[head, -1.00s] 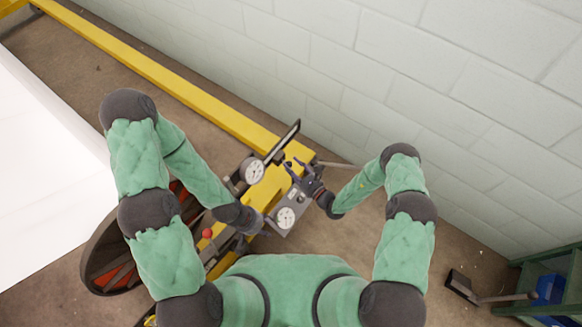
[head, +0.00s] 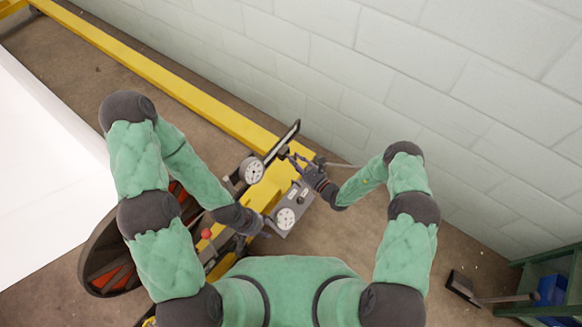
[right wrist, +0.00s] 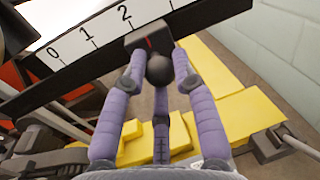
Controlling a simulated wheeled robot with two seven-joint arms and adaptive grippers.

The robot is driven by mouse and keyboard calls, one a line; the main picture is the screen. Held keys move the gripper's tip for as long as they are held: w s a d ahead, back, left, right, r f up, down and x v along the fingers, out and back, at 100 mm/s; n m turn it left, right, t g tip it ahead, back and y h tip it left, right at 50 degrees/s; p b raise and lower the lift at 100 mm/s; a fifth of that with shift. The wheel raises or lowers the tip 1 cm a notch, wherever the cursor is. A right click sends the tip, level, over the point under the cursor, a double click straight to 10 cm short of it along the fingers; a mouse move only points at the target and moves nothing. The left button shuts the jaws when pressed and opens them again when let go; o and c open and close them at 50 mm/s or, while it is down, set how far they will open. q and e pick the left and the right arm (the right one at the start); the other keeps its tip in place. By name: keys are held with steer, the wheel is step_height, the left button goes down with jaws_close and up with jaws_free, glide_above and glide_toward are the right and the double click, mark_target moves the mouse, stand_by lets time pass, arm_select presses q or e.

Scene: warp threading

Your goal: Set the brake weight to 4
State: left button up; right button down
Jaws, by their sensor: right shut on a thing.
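The white brake scale, with black numbers 0, 1 and 2 showing, runs along a dark bar (head: 291,133), and it also shows in the right wrist view (right wrist: 75,37). A dark sliding weight block (right wrist: 150,38) with a red pointer line sits on the bar, its line near the 2 mark, seemingly a little past it. My right gripper (head: 288,157) is at the bar; in the right wrist view its purple fingers (right wrist: 158,72) are shut around the block's round dark knob (right wrist: 160,70). Higher numbers are out of view. My left gripper (head: 262,226) is low beside the grey gauge box; its fingers are unclear.
Two round white dials (head: 252,171) (head: 285,218) stand near the bar. A yellow beam (head: 190,90) runs to the upper left. A red ball knob (head: 206,233) and a dark wheel (head: 100,262) are at the lower left. A pale block wall (head: 430,90) stands behind.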

steer(key=w+d+b, duration=0.2)
steer(key=w+d, duration=0.3)
steer(key=w, duration=0.2)
steer(key=shift+w+d+r, duration=0.2)
steer(key=shift+w+d, duration=0.1)
steer(key=shift+w, duration=0.05)
steer(key=c, duration=1)
jaws_free()
steer(key=shift+f, duration=0.1)
steer(key=shift+s, duration=0.1)
steer(key=v, duration=1.2)
